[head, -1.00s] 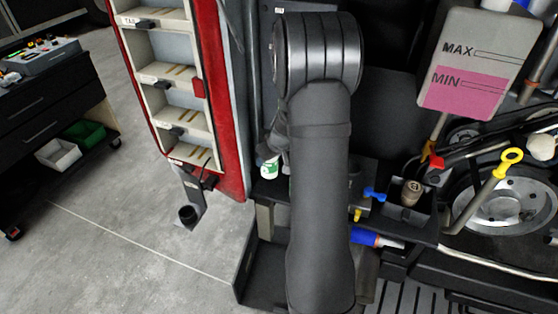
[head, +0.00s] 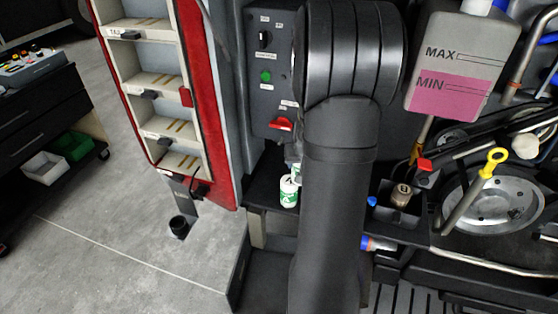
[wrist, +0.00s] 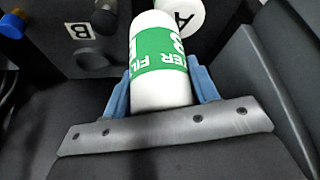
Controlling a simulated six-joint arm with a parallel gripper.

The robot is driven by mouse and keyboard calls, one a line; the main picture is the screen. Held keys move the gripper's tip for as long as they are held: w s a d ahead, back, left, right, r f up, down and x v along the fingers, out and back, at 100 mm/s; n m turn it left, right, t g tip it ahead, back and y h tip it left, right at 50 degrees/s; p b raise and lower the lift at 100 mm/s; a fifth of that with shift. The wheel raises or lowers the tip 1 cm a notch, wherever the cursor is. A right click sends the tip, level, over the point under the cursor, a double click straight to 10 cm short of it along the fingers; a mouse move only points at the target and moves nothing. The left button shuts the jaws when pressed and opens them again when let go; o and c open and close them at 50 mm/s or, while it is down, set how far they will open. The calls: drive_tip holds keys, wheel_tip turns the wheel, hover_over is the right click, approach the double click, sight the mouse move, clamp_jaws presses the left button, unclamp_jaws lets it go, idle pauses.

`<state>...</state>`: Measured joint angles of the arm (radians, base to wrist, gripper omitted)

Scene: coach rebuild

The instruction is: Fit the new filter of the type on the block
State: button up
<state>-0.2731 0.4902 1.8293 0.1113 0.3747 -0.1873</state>
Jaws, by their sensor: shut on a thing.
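In the wrist view my gripper (wrist: 162,78) has its blue-grey fingers shut on a white canister, the new filter (wrist: 160,88), with a green band. The band shows part of the word FILTER and a letter that looks like B. Beyond it is a dark block (wrist: 60,48) with a white plate marked B (wrist: 82,31) and a dark round stub (wrist: 103,20).
A control panel (head: 272,85) with a green button and red lever stands behind the arm. A red-edged rack (head: 190,97) is at left. A reservoir marked MIN and MAX (head: 462,60), a yellow-handled dipstick (head: 492,160) and a pulley (head: 495,200) crowd the right.

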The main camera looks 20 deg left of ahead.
drive_tip(key=d+m+h, duration=0.2)
drive_tip(key=d+m, duration=0.2)
drive_tip(key=d, duration=1.1)
drive_tip(key=w+a+r+n+y, duration=0.25)
drive_tip(key=w+n, duration=0.45)
drive_tip(key=w, duration=0.6)
drive_tip(key=shift+g+y, duration=0.3)
drive_tip(key=shift+y, duration=0.05)
drive_tip(key=shift+w+a+f, duration=0.1)
drive_tip(key=shift+w+f, duration=0.05)
drive_tip(key=shift+f, duration=2.35)
drive_tip(key=shift+f, duration=0.65)
drive_tip(key=shift+f, duration=0.3)
drive_tip(key=shift+f, duration=0.15)
drive_tip(key=shift+f, duration=0.3)
drive_tip(key=shift+f, duration=0.35)
